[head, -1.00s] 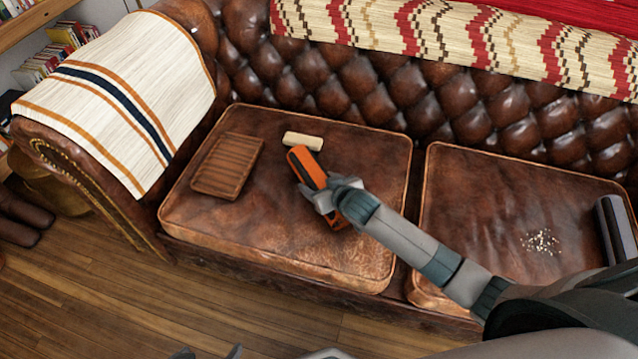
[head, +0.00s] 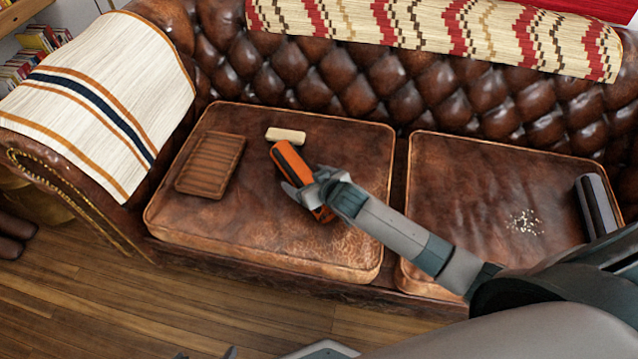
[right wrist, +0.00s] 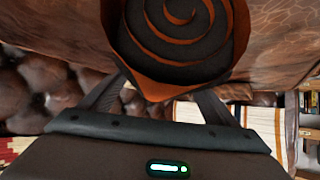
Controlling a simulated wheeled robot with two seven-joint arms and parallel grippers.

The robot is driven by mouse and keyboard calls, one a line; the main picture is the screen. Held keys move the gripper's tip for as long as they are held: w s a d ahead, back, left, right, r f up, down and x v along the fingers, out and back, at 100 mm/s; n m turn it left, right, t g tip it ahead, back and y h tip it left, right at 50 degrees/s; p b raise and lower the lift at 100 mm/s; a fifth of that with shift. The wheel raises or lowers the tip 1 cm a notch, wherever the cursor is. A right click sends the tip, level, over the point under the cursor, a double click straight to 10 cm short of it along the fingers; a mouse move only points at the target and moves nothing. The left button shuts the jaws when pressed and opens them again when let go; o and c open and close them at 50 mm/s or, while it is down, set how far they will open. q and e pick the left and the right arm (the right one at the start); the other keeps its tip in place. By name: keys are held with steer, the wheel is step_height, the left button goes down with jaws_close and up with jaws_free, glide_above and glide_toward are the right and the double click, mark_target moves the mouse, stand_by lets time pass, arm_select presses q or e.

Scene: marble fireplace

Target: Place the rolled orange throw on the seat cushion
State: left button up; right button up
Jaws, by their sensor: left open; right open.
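The rolled orange throw (head: 292,164), orange with dark grey along its side, lies on the left brown leather seat cushion (head: 255,228). Its spiral end also shows close up in the right wrist view (right wrist: 185,28). My right gripper (head: 308,192) is open at the near end of the roll, with a finger on either side. Whether the fingers touch it I cannot tell. Only the tips of my left gripper (head: 206,355) show at the bottom edge of the head view, open and well away from the sofa.
A ribbed brown tray-like piece (head: 211,164) and a cream block (head: 286,135) lie on the same cushion. The right cushion (head: 455,185) holds pale crumbs (head: 524,222) and a dark cylinder (head: 597,204). A striped blanket (head: 110,95) covers the left armrest. The left cushion's front is clear.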

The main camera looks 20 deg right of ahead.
steer(key=p+v, duration=0.1)
steer(key=v, duration=0.8)
steer(key=shift+s+r, duration=0.2)
steer(key=shift+r, duration=0.05)
steer(key=shift+s+d+r+p, duration=0.1)
steer(key=shift+s+r+p, duration=0.15)
steer(key=shift+s+p, duration=0.1)
arm_select(q)
steer(key=a, duration=0.1)
steer(key=s+a+g+y, duration=0.1)
steer(key=shift+a, duration=0.35)
steer(key=shift+s, duration=0.3)
arm_select(e)
steer(key=shift+s, duration=0.1)
